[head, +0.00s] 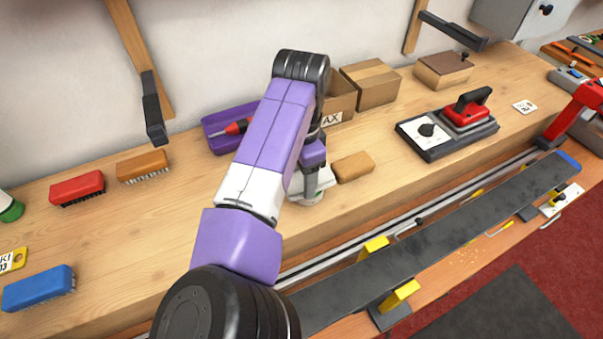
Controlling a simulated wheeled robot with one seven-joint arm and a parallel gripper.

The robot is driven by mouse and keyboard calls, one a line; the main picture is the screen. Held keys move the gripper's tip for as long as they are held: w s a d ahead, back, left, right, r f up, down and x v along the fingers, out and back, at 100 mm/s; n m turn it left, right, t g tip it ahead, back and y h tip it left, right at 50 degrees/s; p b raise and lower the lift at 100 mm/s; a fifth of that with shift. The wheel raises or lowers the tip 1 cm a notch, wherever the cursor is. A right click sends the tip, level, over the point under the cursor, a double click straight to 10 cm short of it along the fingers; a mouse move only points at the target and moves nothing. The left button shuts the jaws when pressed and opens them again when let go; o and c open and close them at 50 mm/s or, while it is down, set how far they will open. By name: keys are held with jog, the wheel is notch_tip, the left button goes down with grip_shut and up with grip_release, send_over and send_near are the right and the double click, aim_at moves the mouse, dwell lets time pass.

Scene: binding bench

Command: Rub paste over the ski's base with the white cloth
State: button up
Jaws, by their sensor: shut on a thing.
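The ski (450,236) lies base up along the front of the bench, a long dark strip running from lower middle to the right, held in yellow-jawed supports. My gripper (312,184) is over the wooden bench top behind the ski, partly hidden by my arm. It is shut on a white item (325,178), which looks like the white cloth. A pale round shape (306,198) shows just under it, possibly a paste tin; whether they touch is not clear. The fingertips are hidden.
A tan block (353,167) lies right of my gripper. Behind are cardboard boxes (371,84) and a purple tray (215,142). A red waxing iron (466,110) sits on a dark base at right. Red (77,188), orange (142,167) and blue (38,288) brushes lie at left.

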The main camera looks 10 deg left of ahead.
aim_at(302, 180)
jog(key=shift+f, duration=0.4)
dwell(1.9)
jog(key=shift+r+p, duration=3.25)
jog(key=shift+r, duration=0.3)
